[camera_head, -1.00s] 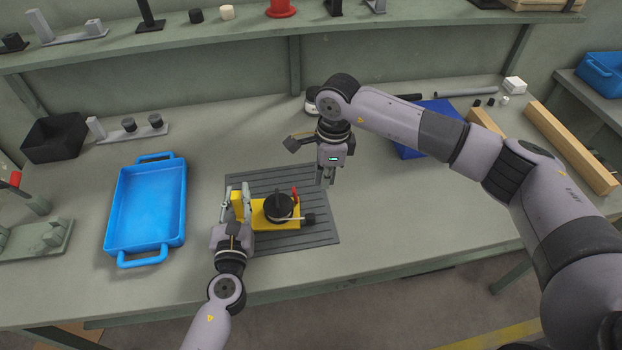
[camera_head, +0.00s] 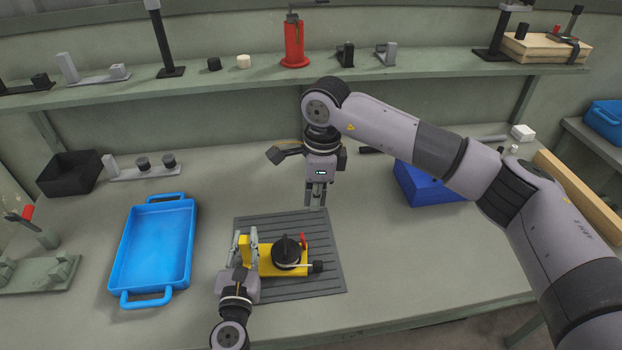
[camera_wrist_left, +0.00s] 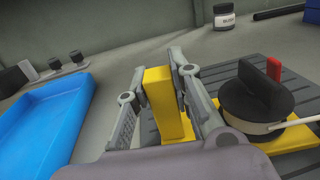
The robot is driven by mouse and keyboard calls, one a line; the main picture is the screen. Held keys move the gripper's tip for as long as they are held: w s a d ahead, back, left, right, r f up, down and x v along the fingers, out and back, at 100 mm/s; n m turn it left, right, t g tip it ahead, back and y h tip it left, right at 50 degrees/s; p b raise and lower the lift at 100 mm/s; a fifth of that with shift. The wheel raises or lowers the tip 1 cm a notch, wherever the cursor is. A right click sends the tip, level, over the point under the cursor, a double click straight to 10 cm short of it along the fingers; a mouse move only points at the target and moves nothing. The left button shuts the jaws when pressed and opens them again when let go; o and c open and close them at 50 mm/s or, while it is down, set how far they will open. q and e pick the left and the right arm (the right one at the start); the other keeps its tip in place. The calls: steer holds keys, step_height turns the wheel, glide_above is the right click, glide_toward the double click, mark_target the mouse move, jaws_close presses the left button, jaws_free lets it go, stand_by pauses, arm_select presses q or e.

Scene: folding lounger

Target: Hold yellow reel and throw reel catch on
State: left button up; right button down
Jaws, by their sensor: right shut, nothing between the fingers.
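The yellow reel (camera_head: 264,264) lies on the dark grey ribbed mat (camera_head: 325,235), with a round black drum (camera_head: 289,250) on top. A red catch (camera_head: 303,240) stands at its back right, and a pale rod with a black knob (camera_head: 317,267) reaches right. My left gripper (camera_head: 245,243) has a finger on each side of the reel's upright yellow block, seemingly shut on it; the block (camera_wrist_left: 163,100) also shows between the fingers in the left wrist view. My right gripper (camera_head: 315,204) is shut and empty, pointing down behind the reel, near the mat's back edge, apart from the catch.
A blue tray (camera_head: 124,247) stands left of the mat. A blue box (camera_head: 432,187) lies to the right, under my right arm. A shelf (camera_head: 230,84) runs along the back. The bench right of the mat is clear.

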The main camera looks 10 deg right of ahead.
arm_select(q)
steer(key=o, duration=0.4)
steer(key=shift+f, duration=0.25)
steer(key=shift+o, duration=0.8)
steer(key=shift+r, duration=0.1)
steer(key=shift+s, duration=0.1)
steer(key=shift+s, duration=0.2)
steer(key=shift+s+a+b, duration=0.2)
steer(key=shift+s+b, duration=0.1)
steer(key=shift+s, duration=1.1)
steer(key=shift+s+a+b, duration=0.2)
steer(key=shift+s+b, duration=0.05)
steer(key=shift+s, duration=1.1)
steer(key=shift+s+a+b, duration=0.2)
steer(key=shift+s+b, duration=0.1)
steer(key=shift+s, duration=1.1)
steer(key=shift+s, duration=0.1)
